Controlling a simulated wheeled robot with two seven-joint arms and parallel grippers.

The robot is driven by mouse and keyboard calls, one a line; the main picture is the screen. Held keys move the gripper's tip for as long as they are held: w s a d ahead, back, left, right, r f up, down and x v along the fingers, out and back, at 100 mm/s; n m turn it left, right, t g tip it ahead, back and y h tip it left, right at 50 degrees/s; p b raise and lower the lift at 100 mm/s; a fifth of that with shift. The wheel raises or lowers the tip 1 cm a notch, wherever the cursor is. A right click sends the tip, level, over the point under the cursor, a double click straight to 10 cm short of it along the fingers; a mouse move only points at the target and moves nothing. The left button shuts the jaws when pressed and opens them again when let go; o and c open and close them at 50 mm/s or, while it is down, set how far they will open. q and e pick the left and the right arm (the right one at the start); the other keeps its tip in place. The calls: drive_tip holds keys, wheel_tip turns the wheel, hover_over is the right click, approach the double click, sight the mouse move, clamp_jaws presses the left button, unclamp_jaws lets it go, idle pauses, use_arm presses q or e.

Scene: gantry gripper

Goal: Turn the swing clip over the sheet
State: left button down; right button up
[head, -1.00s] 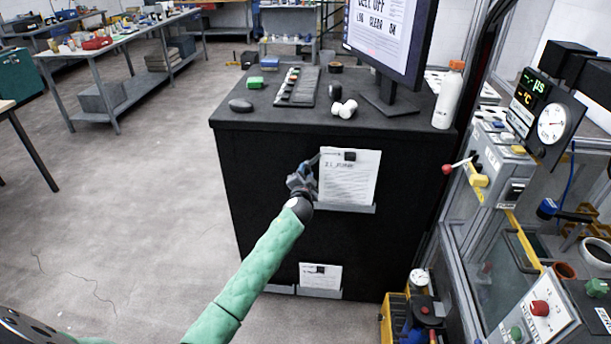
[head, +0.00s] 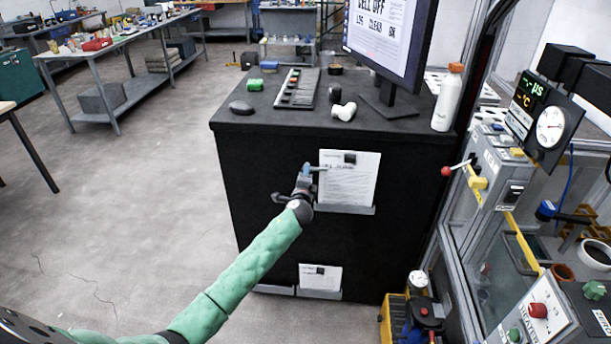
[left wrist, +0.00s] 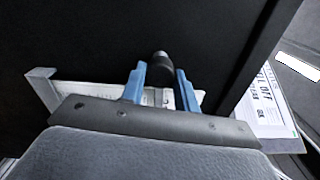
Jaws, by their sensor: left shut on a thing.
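The upper white printed sheet (head: 352,182) stands in a grey ledge (head: 346,209) on the black cabinet's front. A black block (head: 350,157) sits at its top middle. My left gripper (head: 317,168) is at the sheet's upper left edge, its blue fingers pointing right over it. In the left wrist view the blue fingers (left wrist: 160,88) stand either side of a dark round knob (left wrist: 161,66), which I take as the swing clip's; they are shut on it. The clip's arm is mostly hidden, and its angle over the sheet is unclear. My right gripper is not in view.
The black cabinet (head: 255,180) carries a monitor (head: 388,35), a white bottle (head: 448,100) and small parts. A second sheet (head: 320,276) stands lower down. A machine with a red-knobbed lever (head: 447,171) is at the right. The floor (head: 140,200) at left is clear.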

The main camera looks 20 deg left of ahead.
use_arm(q)
drive_tip(key=shift+d+m, duration=0.1)
drive_tip(key=shift+m, duration=0.3)
drive_tip(key=c, duration=1.1)
unclamp_jaws()
drive_tip(key=shift+o, duration=0.2)
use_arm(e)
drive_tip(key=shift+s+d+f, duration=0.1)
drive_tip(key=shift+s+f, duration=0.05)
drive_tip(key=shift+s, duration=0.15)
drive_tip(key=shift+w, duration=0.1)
use_arm(q)
drive_tip(key=b+v, duration=0.2)
drive_tip(key=v, duration=0.5)
drive_tip(key=shift+s+b, duration=0.4)
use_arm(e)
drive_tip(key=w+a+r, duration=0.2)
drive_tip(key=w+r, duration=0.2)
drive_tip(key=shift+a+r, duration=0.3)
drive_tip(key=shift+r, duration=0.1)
use_arm(q)
drive_tip(key=shift+d, duration=0.15)
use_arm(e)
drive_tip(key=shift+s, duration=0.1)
